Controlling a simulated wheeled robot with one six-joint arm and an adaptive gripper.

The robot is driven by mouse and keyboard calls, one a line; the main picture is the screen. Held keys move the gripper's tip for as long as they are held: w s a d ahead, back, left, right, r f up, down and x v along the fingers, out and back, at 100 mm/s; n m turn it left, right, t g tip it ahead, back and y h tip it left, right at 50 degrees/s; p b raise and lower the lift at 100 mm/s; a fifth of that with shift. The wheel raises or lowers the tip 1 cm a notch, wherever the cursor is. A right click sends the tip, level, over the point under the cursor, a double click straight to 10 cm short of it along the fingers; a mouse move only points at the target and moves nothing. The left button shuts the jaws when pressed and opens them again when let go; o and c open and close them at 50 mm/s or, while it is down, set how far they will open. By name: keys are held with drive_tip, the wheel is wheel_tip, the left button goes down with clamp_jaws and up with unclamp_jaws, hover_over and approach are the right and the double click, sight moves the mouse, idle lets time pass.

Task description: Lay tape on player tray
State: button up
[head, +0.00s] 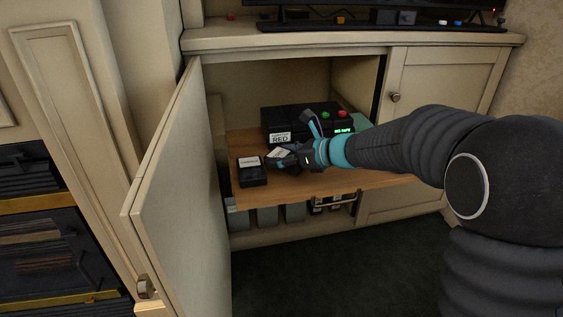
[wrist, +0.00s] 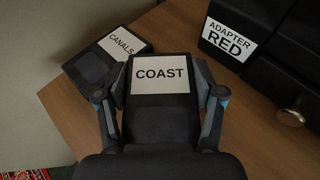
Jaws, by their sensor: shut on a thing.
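My gripper (wrist: 160,98) is shut on a black tape labelled COAST (wrist: 160,118), with one finger on each side. In the head view my gripper (head: 286,161) is low over the wooden shelf board (head: 300,190); I cannot tell if the tape touches the board. A second black tape labelled CANALS (wrist: 92,66) lies on the board just beyond and left of it; it also shows in the head view (head: 251,171). The black player (head: 290,117) with an ADAPTER RED label (wrist: 229,37) stands at the back of the board. No separate player tray is clearly distinguishable.
The left cabinet door (head: 170,190) stands open beside the board, and the right door (head: 420,80) is shut. Several grey boxes (head: 265,217) stand under the board. Small coloured items lie on the mantel top (head: 340,36). Bare board shows in front of my gripper.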

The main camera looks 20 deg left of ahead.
drive_tip(key=shift+f, duration=0.8)
drive_tip(key=shift+f, duration=0.1)
drive_tip(key=shift+f, duration=0.15)
drive_tip(key=o, duration=1.2)
drive_tip(key=shift+r, duration=0.3)
drive_tip(key=v, duration=1.2)
drive_tip(key=shift+d+f+p, duration=0.1)
drive_tip(key=shift+p, duration=0.3)
